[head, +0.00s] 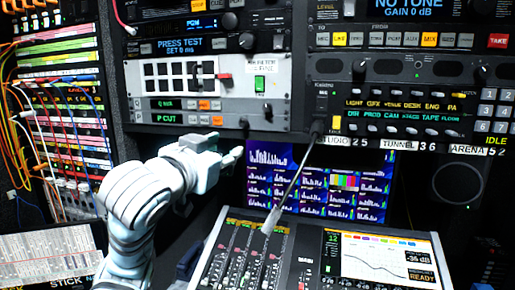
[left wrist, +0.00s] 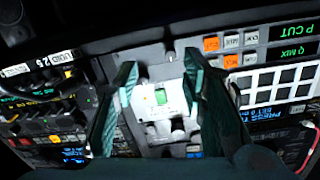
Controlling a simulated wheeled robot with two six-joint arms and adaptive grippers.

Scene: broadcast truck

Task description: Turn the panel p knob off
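In the left wrist view the picture is upside down. There the open fingers of my left gripper (left wrist: 163,92) frame the green switch (left wrist: 161,98), with nothing held between them. My right gripper is not in view.
A thin gooseneck rod (head: 295,178) hangs from the rack to the right of my left gripper. A mixing console (head: 310,235) stands below, with a multi-picture screen (head: 350,185) behind it. Cabled patch bays (head: 60,100) are on the left.

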